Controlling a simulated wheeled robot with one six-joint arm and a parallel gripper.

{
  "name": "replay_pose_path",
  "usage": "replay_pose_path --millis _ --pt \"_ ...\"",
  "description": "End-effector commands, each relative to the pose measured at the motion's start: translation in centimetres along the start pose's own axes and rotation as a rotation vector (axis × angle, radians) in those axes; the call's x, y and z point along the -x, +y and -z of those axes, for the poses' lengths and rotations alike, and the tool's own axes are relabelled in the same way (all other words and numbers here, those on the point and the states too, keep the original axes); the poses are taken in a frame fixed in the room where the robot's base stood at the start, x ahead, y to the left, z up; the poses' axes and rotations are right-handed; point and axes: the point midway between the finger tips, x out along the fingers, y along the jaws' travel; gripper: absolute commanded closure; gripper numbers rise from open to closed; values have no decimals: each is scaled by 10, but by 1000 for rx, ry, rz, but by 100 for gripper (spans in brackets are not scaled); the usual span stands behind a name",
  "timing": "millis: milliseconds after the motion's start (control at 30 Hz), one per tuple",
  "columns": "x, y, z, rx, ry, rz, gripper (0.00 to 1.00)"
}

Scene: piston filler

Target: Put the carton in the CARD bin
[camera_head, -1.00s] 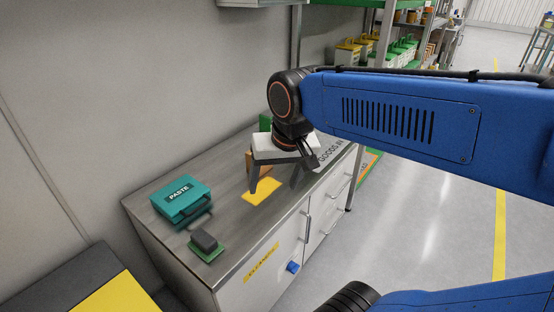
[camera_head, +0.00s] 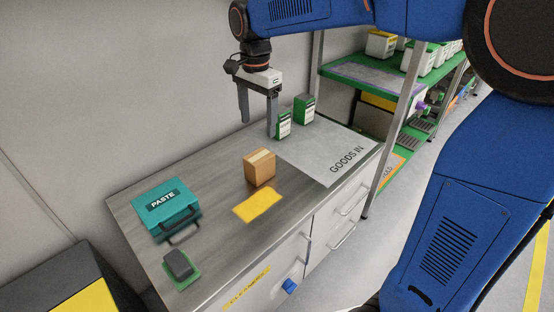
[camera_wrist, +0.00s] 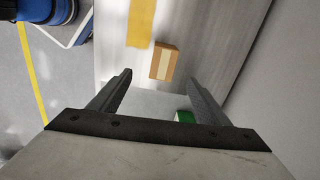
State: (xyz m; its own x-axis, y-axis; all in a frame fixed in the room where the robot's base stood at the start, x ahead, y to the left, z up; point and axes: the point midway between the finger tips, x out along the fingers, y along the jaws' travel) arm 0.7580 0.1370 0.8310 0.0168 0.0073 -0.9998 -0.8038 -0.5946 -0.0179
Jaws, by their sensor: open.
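The carton, a brown box with a paler tape strip (camera_head: 259,168), stands on the grey counter just behind a yellow patch. It also shows in the wrist view (camera_wrist: 163,62), beyond my fingertips. My gripper (camera_head: 258,129) hangs fingers-down above the counter, behind the carton and apart from it. In the wrist view, its two fingers (camera_wrist: 160,76) are spread with nothing between them. No bin with a readable CARD label is in view.
Green-and-white packs (camera_head: 284,125) stand near my fingers by the GOODS IN sheet (camera_head: 330,152). Green shelving (camera_head: 370,78) stands behind right. A yellow-topped dark unit (camera_head: 95,297) is at lower left.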

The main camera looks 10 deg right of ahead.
Motion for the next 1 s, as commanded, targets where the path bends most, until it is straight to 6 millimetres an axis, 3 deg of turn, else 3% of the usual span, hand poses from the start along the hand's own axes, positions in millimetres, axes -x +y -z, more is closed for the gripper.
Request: replay_pose_path --millis 100,267,800,1000 --pt "-3 -13 -5 -29 -3 -13 30" --pt "-10 -18 -7 -45 -4 -20 30" --pt "-100 -15 -7 -45 -5 -21 30" --pt "-123 -15 -7 -45 -4 -20 30"
